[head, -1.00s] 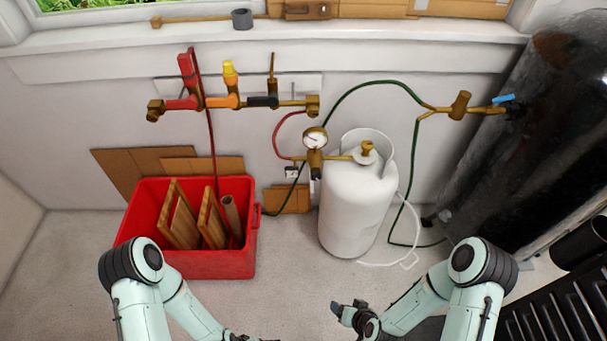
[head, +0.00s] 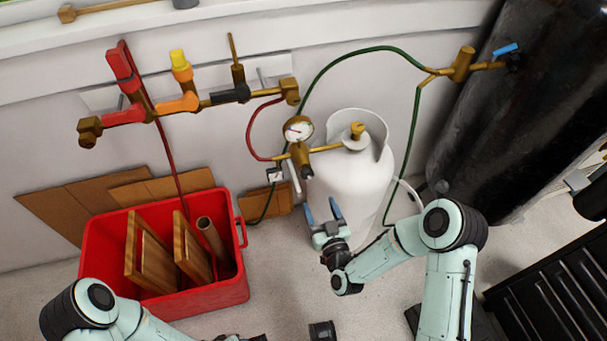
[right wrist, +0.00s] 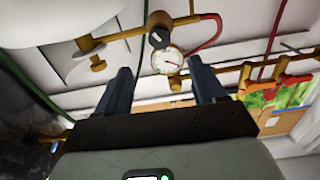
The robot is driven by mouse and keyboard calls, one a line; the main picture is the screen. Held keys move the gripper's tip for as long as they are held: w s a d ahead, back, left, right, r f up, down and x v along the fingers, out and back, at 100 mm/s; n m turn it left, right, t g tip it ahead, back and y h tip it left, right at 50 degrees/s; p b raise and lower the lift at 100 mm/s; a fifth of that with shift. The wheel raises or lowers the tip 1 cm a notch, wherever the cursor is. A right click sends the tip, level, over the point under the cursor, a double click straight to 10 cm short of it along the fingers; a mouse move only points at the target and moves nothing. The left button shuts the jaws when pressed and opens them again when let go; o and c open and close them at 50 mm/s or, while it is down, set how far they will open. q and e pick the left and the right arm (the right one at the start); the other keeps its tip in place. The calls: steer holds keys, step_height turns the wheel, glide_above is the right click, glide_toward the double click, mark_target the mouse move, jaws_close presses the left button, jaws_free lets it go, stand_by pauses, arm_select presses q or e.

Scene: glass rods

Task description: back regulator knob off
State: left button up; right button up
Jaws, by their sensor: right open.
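The brass regulator (head: 303,158) with its round white gauge (head: 298,129) sits on the valve pipe left of the white tank (head: 350,185). Its dark knob (head: 308,173) is small and hard to make out in the head view. In the right wrist view the black knob (right wrist: 158,39) shows with a light mark, just above the gauge (right wrist: 166,60). My right gripper (head: 321,212) is open and empty, below the regulator and in front of the tank. In the right wrist view the regulator lies between and beyond its fingers (right wrist: 160,70), apart from them. My left gripper's fingers are out of frame.
A red crate (head: 240,288) with wooden boards stands at left. A manifold (head: 195,103) with coloured handles is on the wall. A green hose (head: 345,53) arches behind the tank to a valve by the tall black cylinder (head: 480,140). A black slatted object (head: 570,290) is at lower right.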

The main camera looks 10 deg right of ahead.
mark_target(308, 176)
steer(key=w+b, duration=0.1)
steer(key=w, duration=1)
steer(key=shift+a+f, duration=0.1)
steer(key=shift+a, duration=0.05)
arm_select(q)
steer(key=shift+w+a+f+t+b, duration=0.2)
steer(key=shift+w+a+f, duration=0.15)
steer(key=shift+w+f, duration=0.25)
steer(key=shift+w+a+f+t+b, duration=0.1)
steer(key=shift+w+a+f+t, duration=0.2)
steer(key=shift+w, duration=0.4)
arm_select(e)
steer(key=shift+w, duration=0.6)
steer(key=c, duration=1)
